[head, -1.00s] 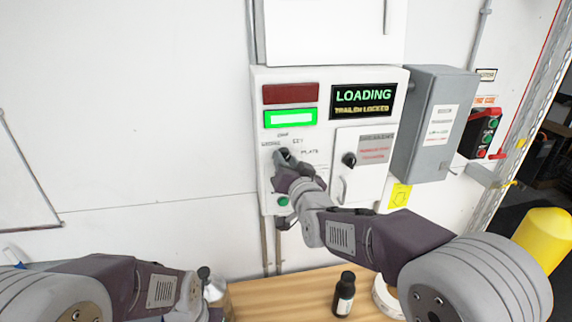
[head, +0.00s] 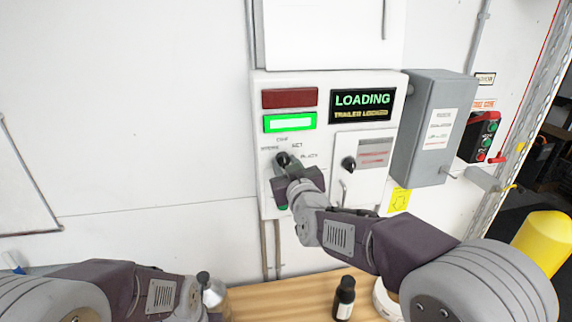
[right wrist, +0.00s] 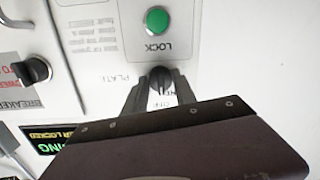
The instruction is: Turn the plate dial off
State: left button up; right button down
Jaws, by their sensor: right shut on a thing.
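The plate dial (head: 283,158) is a small black knob on the white control panel, with printed labels around it. In the right wrist view, where the lettering is upside down, the dial (right wrist: 160,76) sits between my fingertips. Its bar looks roughly upright, with "OFF" below and "PLATE" to the left. I cannot tell exactly which label it points at. My right gripper (head: 287,165) is shut on the dial, a finger at each side.
A green button (right wrist: 157,19) marked "LOCK" is close to the dial. A second black knob (head: 348,163) is on the breaker door to the right. The green lamp (head: 290,123) is lit; the screen (head: 362,103) reads LOADING. A dark bottle (head: 344,298) stands on the wooden bench.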

jog(key=shift+r, duration=0.35)
jog(key=c, duration=1.2)
grip_release()
jog(key=shift+o, duration=1)
jog(key=shift+f, duration=0.15)
jog(key=shift+s+f, duration=0.1)
jog(key=shift+s, duration=0.15)
jog(key=b+v, duration=0.2)
jog(key=v, duration=0.6)
jog(key=shift+s+b, duration=0.35)
jog(key=shift+w, duration=0.1)
